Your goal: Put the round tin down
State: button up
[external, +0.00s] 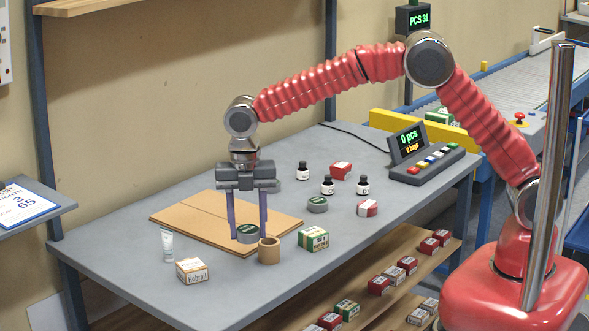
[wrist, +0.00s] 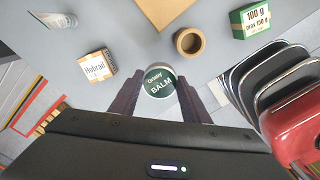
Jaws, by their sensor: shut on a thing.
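The round tin (external: 247,233) is dark green and grey, with a lid that reads "BALM" in the wrist view (wrist: 160,81). My gripper (external: 249,232) is shut on this tin, with one finger on each side of it. A second similar round tin (external: 317,204) lies on the grey table (external: 345,262), right of the cardboard sheet (external: 180,219).
A brown cardboard ring (external: 269,252), a green-and-white box (external: 313,239), a white-and-orange box (external: 192,271) and a white tube (external: 167,246) stand near the tin. Several dark bottles (external: 327,186) and red boxes (external: 367,208) stand farther back. A counter display (external: 408,144) is at the right.

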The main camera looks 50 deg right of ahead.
jog(key=w+d+r, duration=0.2)
jog(key=w+d, duration=1.1)
jog(key=d, duration=0.2)
jog(key=shift+w+d+r, duration=0.25)
jog(key=shift+r, duration=0.05)
jog(key=shift+f, duration=2.5)
jog(key=shift+f, duration=0.1)
jog(key=shift+f, duration=2.4)
